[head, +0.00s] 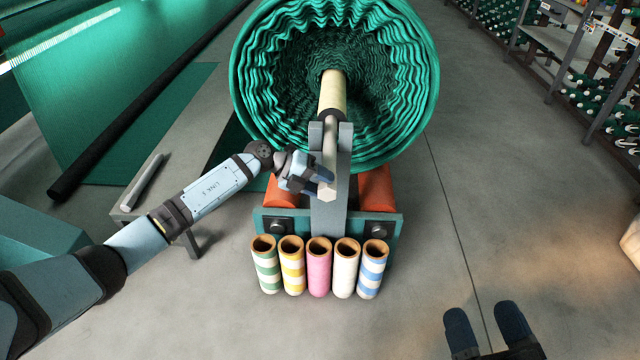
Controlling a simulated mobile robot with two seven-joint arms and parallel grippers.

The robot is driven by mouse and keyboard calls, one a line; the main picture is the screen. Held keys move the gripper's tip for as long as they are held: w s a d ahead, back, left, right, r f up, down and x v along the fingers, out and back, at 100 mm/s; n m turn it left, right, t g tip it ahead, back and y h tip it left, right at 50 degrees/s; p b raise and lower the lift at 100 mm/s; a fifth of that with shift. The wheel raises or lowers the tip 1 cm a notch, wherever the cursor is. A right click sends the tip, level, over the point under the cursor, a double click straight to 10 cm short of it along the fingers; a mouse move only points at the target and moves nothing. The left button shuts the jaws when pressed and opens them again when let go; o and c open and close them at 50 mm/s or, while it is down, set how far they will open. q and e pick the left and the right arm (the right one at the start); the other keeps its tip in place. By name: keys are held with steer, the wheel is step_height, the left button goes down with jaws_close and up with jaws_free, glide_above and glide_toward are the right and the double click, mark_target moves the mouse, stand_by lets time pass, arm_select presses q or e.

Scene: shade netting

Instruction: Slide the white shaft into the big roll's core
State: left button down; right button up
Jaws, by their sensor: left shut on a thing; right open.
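The big green roll (410,90) of netting fills the top middle, its pale yellow core (333,92) sticking out of its near face toward me. The white shaft (330,150) points along the core and lies over the forked grey upright (343,165). Its far end meets the core's near mouth; I cannot tell whether any of it is inside. Its near hexagonal end is free. My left gripper (325,182) comes in from the left and is shut on the shaft near that end. My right gripper (487,322) is open and empty at the bottom right, over the floor.
Several striped and plain tubes (319,270) stand in a row before the teal stand (390,228) with orange rollers (376,190). A low bench (125,212) with a grey bar (147,180) is at the left. Shelving (590,60) lines the right; floor between is clear.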

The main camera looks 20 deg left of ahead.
mark_target(324, 157)
arm_select(q)
steer(key=shift+w+a+r+b, duration=0.1)
steer(key=shift+w+a+b, duration=0.1)
steer(key=shift+w+b, duration=0.4)
steer(key=shift+w+a+r+b, duration=0.1)
steer(key=shift+w+a+b, duration=0.15)
steer(key=shift+w, duration=0.7)
steer(key=shift+w+a+b, duration=0.2)
steer(key=shift+w+b, duration=0.2)
steer(key=shift+w, duration=0.35)
steer(key=shift+p, duration=0.6)
stand_by(0.6)
steer(key=shift+w+a+f+b, duration=0.1)
steer(key=shift+w+a+b, duration=0.05)
steer(key=shift+w+b, duration=0.5)
steer(key=shift+w+a+b, duration=0.2)
steer(key=shift+w+b, duration=0.2)
steer(key=shift+w, duration=0.25)
steer(key=shift+w+a, duration=0.1)
steer(key=shift+w, duration=0.25)
steer(key=shift+w+a+b, duration=0.2)
steer(key=shift+w+b, duration=0.55)
steer(key=shift+b, duration=0.15)
steer(key=shift+p, duration=0.5)
stand_by(0.9)
steer(key=shift+w, duration=0.1)
stand_by(0.4)
